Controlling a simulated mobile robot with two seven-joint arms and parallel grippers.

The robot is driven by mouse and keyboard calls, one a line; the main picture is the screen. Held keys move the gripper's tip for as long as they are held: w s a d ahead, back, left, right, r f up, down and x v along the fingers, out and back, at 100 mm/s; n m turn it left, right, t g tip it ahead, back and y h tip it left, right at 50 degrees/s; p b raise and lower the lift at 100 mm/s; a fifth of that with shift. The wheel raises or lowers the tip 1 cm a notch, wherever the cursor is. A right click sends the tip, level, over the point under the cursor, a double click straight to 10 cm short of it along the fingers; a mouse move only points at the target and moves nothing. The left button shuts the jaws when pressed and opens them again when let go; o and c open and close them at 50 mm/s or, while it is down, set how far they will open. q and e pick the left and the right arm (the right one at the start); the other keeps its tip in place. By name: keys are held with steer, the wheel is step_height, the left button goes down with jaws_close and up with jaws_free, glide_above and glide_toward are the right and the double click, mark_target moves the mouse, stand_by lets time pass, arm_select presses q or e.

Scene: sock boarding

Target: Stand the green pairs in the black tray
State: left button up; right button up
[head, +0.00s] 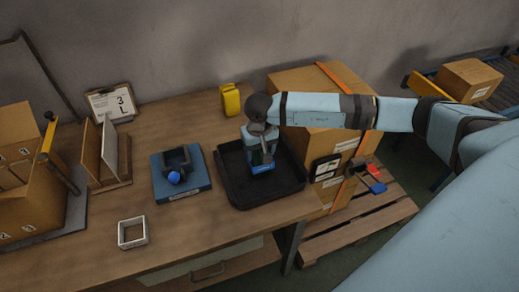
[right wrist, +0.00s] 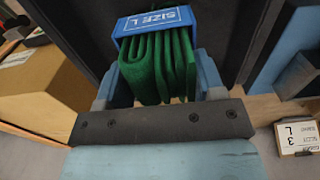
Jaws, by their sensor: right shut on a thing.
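My right gripper (head: 262,158) points down over the black tray (head: 234,182) and is shut on a folded green pair (right wrist: 160,65). The pair shows in the right wrist view as several upright green folds between the two fingers, with a blue band marked SIZE L (right wrist: 155,20) around it. In the head view the blue band (head: 262,168) sits low, near the tray floor; I cannot tell whether the pair touches it. The gripper hides most of the pair there. No other pair shows in the tray. My left gripper is out of view.
Left of the tray stands a blue base (head: 197,190) with a black holder and a blue ball. A white square frame (head: 132,232) lies in front.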

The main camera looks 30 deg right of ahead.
steer(key=shift+f+b, duration=0.15)
steer(key=shift+b, duration=0.15)
steer(key=o, duration=1.2)
